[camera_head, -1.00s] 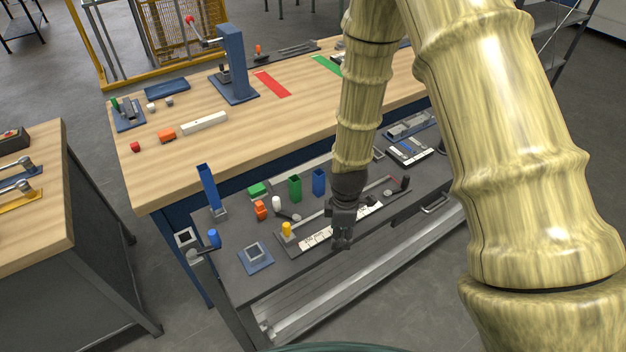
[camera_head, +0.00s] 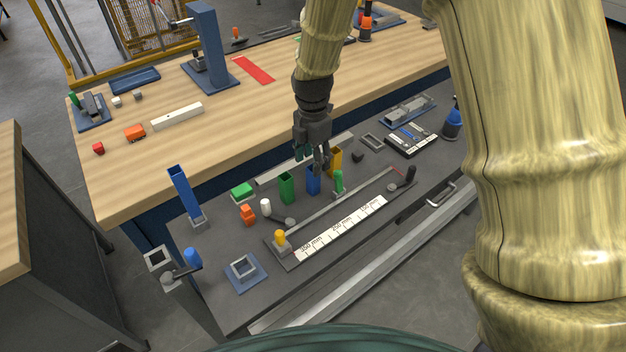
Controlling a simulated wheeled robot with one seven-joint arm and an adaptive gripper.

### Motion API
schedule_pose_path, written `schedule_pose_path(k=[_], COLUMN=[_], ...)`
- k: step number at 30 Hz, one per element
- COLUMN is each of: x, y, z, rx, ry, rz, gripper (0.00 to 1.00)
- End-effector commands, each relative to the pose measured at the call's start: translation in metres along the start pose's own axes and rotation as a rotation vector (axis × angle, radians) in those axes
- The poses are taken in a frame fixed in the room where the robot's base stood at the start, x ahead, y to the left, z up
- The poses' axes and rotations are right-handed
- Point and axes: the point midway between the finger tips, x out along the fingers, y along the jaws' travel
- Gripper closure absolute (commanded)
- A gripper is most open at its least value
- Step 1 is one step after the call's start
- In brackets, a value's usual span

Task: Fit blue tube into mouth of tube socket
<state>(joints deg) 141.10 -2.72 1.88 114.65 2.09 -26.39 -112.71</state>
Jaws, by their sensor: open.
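The blue tube (camera_head: 313,184) stands upright on the dark lower bench, in a row between a green tube (camera_head: 286,188) and a yellow tube (camera_head: 335,163). My gripper (camera_head: 320,165) is open and points down at the top of the blue tube. Its fingers partly cover the tops of the blue and yellow tubes; I cannot tell whether they touch. The tube socket (camera_head: 243,267), a square grey mouth on a blue plate, sits at the bench's front left with nothing in its mouth.
A taller blue chute (camera_head: 183,190) stands at the left. A ruler fixture (camera_head: 340,230) with yellow, green and black knobs lies in front of the tubes. A green block (camera_head: 242,192) and an orange piece (camera_head: 248,215) lie left. The wooden table (camera_head: 250,110) rises behind.

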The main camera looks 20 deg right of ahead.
Motion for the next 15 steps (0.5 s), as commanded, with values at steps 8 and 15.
schedule_pose_path(k=[8,15], x=[0.031,0.045], y=[0.0,-0.001], z=[0.0,0.001], rx=[0.002,0.003], ry=[0.001,0.0], rz=[-0.002,0.0], gripper=[0.48,0.48])
